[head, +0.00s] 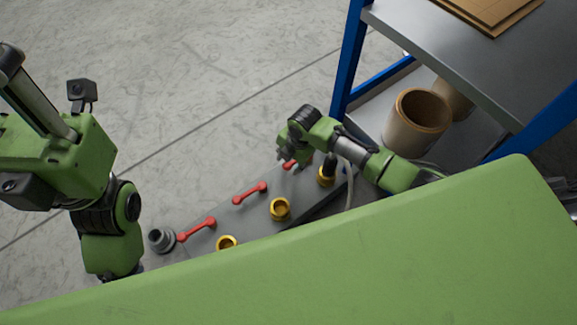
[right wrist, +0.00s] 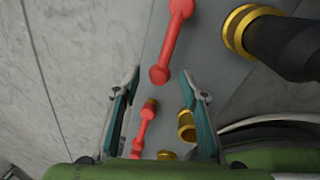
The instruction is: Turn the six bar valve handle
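Red bar handles lie in a row on a grey panel (head: 240,214). The near handle (head: 197,230) and middle handle (head: 250,193) show fully in the head view. The far handle (head: 289,163) is mostly hidden by my right gripper (head: 287,156). In the right wrist view my right gripper (right wrist: 160,82) is open. The lower end of one red handle (right wrist: 172,42) shows between its fingertips; I cannot tell whether they touch. Another red handle (right wrist: 142,132) shows farther down between the fingers. My left arm is at the left, with no fingers visible.
Brass fittings (head: 280,208) line the panel beside the handles; the far one (head: 326,178) has a black hose end in it. A grey round part (head: 161,240) is at the panel's near end. A blue-framed shelf (head: 440,62) holding brown tubs (head: 416,122) stands behind my right arm.

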